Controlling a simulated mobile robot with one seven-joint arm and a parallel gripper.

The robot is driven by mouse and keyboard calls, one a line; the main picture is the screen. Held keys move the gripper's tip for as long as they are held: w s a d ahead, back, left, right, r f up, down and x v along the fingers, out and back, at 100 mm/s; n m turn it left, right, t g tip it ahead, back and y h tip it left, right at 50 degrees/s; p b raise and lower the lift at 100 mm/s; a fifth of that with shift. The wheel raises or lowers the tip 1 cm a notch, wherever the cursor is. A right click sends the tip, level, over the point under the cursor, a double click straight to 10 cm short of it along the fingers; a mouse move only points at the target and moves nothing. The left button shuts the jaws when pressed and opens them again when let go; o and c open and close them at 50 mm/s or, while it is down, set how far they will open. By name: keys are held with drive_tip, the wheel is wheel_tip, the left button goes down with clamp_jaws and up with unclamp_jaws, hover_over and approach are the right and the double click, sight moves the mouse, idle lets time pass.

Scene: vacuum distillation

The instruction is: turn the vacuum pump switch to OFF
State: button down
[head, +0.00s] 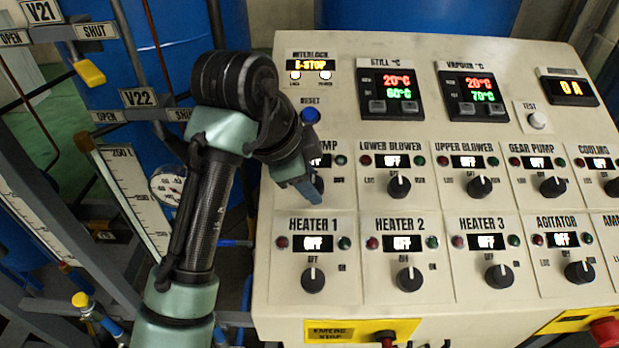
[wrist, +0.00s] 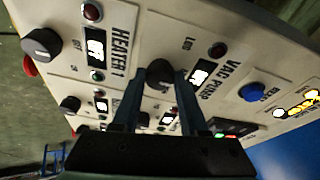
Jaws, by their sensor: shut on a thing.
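The vacuum pump switch is a black round knob (wrist: 160,73) below the "VAC PUMP" label (wrist: 215,84) in the wrist view. In the head view its edge (head: 319,184) shows beside my gripper (head: 303,190), which covers most of it and part of its label. My gripper's two fingers (wrist: 159,84) are shut on the knob, one on each side. The small display (wrist: 200,73) next to the knob appears to read OFF; it is partly hidden in the head view (head: 320,161). The knob's pointer is hidden, so its exact angle cannot be told.
The sloped cream panel holds several similar knobs, including Lower Blower (head: 399,186) and Heater 1 (head: 313,280). A blue reset button (head: 310,116) sits just above my gripper. A yellow emergency stop plate (head: 345,331) is at the front edge. Pipes and valves stand at left.

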drive_tip(key=shift+c, duration=2.2)
unclamp_jaws()
drive_tip(key=b+v, duration=0.1)
drive_tip(key=v, duration=1.2)
